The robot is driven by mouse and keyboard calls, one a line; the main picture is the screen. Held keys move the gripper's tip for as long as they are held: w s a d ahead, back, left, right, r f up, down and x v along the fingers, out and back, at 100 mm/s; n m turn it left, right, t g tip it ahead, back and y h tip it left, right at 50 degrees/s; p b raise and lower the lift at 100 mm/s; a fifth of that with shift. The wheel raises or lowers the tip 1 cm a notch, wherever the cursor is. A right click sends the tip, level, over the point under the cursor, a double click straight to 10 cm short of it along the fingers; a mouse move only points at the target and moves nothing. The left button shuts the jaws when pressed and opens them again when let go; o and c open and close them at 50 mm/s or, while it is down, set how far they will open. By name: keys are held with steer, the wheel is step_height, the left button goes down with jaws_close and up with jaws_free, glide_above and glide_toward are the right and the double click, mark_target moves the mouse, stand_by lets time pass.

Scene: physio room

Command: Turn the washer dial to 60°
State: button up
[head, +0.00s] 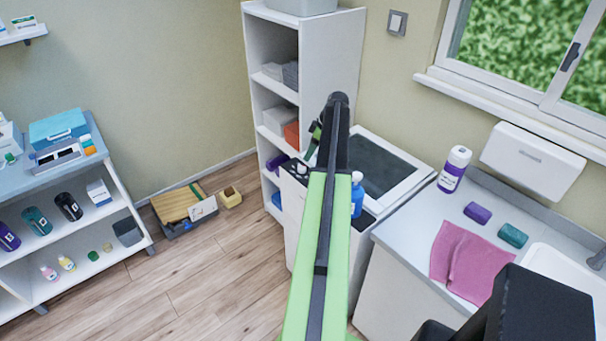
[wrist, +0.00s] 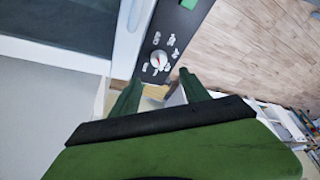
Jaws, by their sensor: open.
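The washer (head: 345,200) stands between the tall shelf and the counter, with a dark glass lid on top. Its dark control panel (wrist: 180,32) shows in the wrist view. My gripper (wrist: 158,90) is open and empty. Its two green fingers lie just below the dial in the picture, one to each side, and I cannot tell whether they touch it. In the head view my arm hides most of the gripper.
A blue bottle (head: 357,194) stands at the washer's right edge. The counter (head: 400,240) on the right holds a purple-labelled bottle (head: 454,169), a pink cloth (head: 468,259) and two sponges. A tall white shelf (head: 335,60) stands behind. The wooden floor in front is mostly clear.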

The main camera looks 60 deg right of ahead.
mark_target(302, 166)
steer(key=b+x, duration=0.6)
steer(key=x, duration=0.3)
steer(key=shift+s+b, duration=0.1)
steer(key=shift+b, duration=0.2)
steer(key=shift+r, duration=0.1)
steer(key=shift+d, duration=0.15)
jaws_close()
